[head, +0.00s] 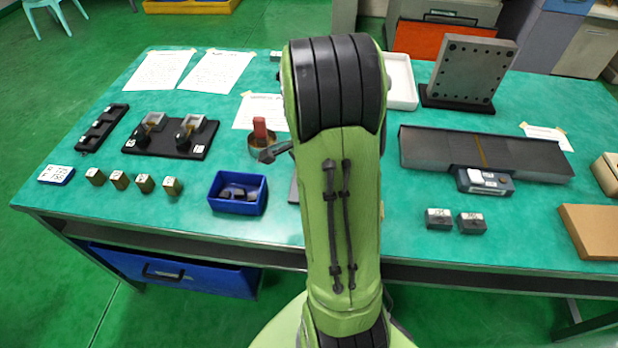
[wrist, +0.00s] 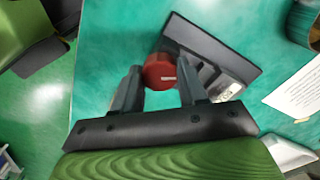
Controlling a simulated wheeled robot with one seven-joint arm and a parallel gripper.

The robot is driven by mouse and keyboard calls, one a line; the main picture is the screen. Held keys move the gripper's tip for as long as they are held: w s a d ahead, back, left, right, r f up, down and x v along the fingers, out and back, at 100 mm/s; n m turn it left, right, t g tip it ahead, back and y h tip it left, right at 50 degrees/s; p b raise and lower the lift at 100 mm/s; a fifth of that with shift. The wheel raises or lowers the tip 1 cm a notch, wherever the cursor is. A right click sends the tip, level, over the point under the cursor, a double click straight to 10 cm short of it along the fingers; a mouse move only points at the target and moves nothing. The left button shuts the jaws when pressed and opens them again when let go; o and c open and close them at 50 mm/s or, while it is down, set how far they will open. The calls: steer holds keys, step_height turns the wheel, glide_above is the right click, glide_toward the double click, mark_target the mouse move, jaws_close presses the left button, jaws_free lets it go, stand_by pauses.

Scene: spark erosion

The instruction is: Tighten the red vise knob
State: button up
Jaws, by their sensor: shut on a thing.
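The dark vise (wrist: 208,48) extends from the knob to the right, partly covered by the right finger. In the head view my arm covers the vise, the knob and my fingertips.
In the head view, a blue bin (head: 238,207) and a round cup (head: 262,149) holding a red piece stand left of my arm. A black stand (head: 170,151) is farther left.

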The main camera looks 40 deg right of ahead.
stand_by(0.3)
steer(key=o, duration=1.1)
steer(key=shift+c, duration=0.2)
step_height(320, 180, up, 16)
steer(key=p, duration=0.5)
steer(key=shift+f, duration=0.1)
